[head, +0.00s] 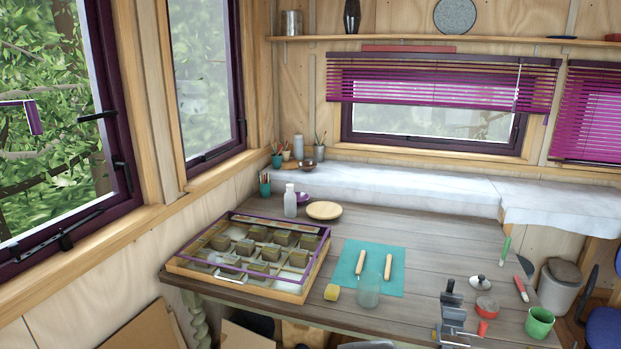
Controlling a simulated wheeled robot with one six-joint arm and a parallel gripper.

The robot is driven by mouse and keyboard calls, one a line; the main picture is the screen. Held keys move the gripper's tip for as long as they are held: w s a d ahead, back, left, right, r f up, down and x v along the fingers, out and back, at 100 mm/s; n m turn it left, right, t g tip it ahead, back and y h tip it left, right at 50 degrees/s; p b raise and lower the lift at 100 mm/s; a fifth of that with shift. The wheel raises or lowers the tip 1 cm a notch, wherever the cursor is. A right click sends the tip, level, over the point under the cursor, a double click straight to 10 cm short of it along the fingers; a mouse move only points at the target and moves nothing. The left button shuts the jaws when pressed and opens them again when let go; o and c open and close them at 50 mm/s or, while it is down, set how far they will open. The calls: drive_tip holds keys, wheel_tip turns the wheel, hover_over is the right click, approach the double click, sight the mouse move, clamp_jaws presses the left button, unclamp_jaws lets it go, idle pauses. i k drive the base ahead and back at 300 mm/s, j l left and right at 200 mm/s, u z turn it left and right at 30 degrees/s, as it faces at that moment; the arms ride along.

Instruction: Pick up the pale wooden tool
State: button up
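Two slim tools with pale wooden handles lie side by side on a teal mat (345,277) on the table. One is the left wooden tool (360,262) and the other is the right wooden tool (388,266). They are apart from each other. Both are too small here for me to tell their tips clearly or which is the paler. A clear glass jar (368,293) stands at the mat's front edge, just below the tools. My gripper is not in view.
A glass-topped wooden case (175,268) with several blocks fills the table's left. A yellow block (332,292) sits beside the mat. A dark metal device (452,312), a red-topped tin (486,307) and a green cup (539,322) stand front right. The table (440,235) is clear behind the mat.

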sight(387, 268)
drive_tip(key=k, duration=0.15)
drive_tip(key=i+l+u, duration=0.2)
drive_tip(key=i+l, duration=1.3)
drive_tip(key=l, duration=0.1)
